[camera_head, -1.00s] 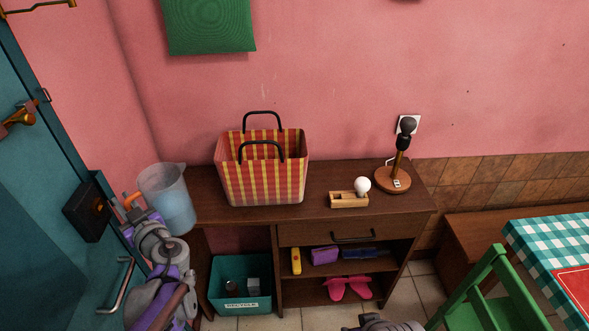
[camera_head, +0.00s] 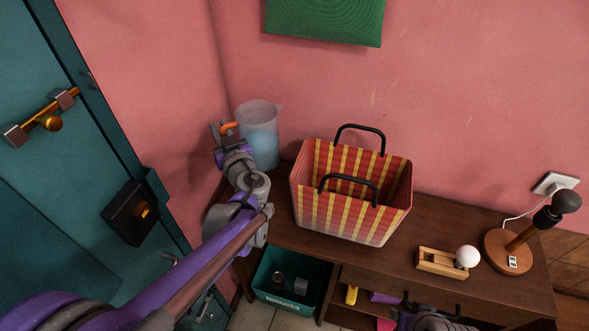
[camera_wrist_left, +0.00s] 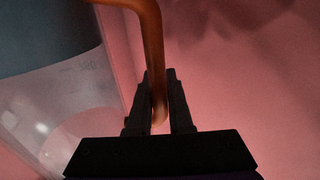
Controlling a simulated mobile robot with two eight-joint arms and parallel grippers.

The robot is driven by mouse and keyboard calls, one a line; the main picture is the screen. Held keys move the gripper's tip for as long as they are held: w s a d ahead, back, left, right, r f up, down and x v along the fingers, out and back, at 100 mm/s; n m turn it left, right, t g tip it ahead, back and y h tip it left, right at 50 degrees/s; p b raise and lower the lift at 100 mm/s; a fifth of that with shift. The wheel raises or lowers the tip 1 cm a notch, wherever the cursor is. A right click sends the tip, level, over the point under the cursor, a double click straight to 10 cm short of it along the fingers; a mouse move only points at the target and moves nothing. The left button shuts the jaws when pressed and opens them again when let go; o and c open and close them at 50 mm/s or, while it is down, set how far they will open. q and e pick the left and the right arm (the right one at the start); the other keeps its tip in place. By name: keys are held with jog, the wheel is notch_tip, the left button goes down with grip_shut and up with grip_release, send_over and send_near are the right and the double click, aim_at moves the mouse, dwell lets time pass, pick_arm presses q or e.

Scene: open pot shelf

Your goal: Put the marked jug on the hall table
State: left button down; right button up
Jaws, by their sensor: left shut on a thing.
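The jug (camera_head: 260,140) is clear plastic with bluish contents and an orange handle (camera_head: 229,128). It is upright at the far left end of the dark wooden hall table (camera_head: 390,262), near the pink wall; I cannot tell whether its base touches the table. My left gripper (camera_head: 220,134) is shut on the handle from the left. In the left wrist view the black fingers (camera_wrist_left: 159,108) are around the orange handle, with the jug's clear wall (camera_wrist_left: 75,105) at the left. Only part of my right arm shows at the bottom edge.
A red and yellow checked basket (camera_head: 350,195) stands on the table right of the jug. A wooden holder with a white bulb (camera_head: 467,257) and a lamp (camera_head: 510,250) are further right. A teal bin (camera_head: 288,278) is below. The teal door (camera_head: 60,160) is at left.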

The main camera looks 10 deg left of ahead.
pick_arm(q)
jog(key=shift+s+f, duration=0.15)
jog(key=shift+f, duration=0.05)
notch_tip(320, 180, down, 10)
jog(key=b, duration=0.2)
jog(key=shift+r, duration=0.25)
jog(key=shift+f, duration=0.2)
jog(key=c, duration=0.8)
grip_release()
jog(key=shift+c, duration=0.2)
jog(key=shift+r, duration=0.15)
